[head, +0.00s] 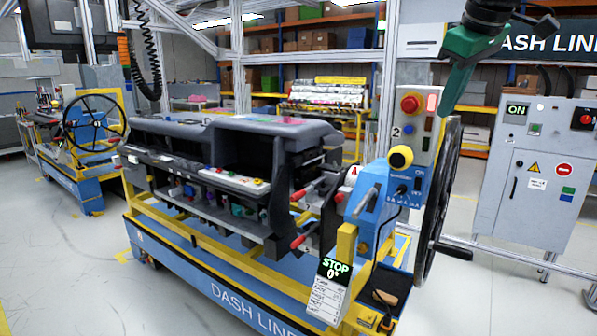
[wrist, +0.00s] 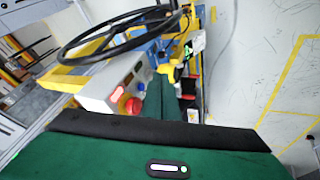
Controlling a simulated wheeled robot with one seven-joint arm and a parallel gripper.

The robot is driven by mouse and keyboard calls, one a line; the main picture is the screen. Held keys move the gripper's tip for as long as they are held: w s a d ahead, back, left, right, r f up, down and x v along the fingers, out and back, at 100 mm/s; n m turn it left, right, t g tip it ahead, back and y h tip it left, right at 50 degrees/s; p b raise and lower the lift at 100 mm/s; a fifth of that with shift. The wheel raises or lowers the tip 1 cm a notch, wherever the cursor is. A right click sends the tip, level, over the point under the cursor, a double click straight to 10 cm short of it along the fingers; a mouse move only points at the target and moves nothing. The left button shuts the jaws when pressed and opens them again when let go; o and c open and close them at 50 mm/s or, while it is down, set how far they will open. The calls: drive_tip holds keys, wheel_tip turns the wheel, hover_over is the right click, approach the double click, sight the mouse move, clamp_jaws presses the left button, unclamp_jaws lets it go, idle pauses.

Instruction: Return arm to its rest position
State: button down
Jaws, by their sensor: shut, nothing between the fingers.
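My gripper (head: 449,104) hangs at the upper right of the head view, green with a dark wrist above it. It points down and slightly left, with its tip near the post's control panel. In the wrist view its green fingers (wrist: 161,82) are together with nothing between them. It appears apart from everything around it. The dark grey dashboard module (head: 220,135) sits on a blue and yellow cart (head: 190,262) left of the gripper.
A black handwheel (head: 436,200) stands below my gripper; it also shows in the wrist view (wrist: 120,35). A red button (head: 410,104) is on the post's panel left of the gripper. A grey cabinet (head: 535,165) stands right. Open floor lies between wheel and cabinet.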

drive_tip(key=s+d+f+m+g, duration=0.1)
drive_tip(key=s+d+f+m, duration=0.2)
drive_tip(key=s+f, duration=0.3)
drive_tip(key=s+d+f+m+g, duration=0.1)
drive_tip(key=s+d+f+m, duration=0.15)
drive_tip(key=f, duration=0.65)
drive_tip(key=s+d+f+m+g, duration=0.2)
drive_tip(key=s+d+f, duration=0.2)
drive_tip(key=s+f, duration=0.25)
drive_tip(key=s+f+m+g, duration=0.2)
drive_tip(key=s+f+m, duration=0.3)
drive_tip(key=s+f, duration=0.9)
wheel_tip(320, 180, down, 2)
drive_tip(key=shift+s+f+y, duration=0.1)
drive_tip(key=shift+s+y, duration=0.2)
drive_tip(key=shift+s, duration=0.1)
drive_tip(key=shift+m, duration=0.25)
drive_tip(key=shift+w+f, duration=0.2)
drive_tip(key=shift+w, duration=0.45)
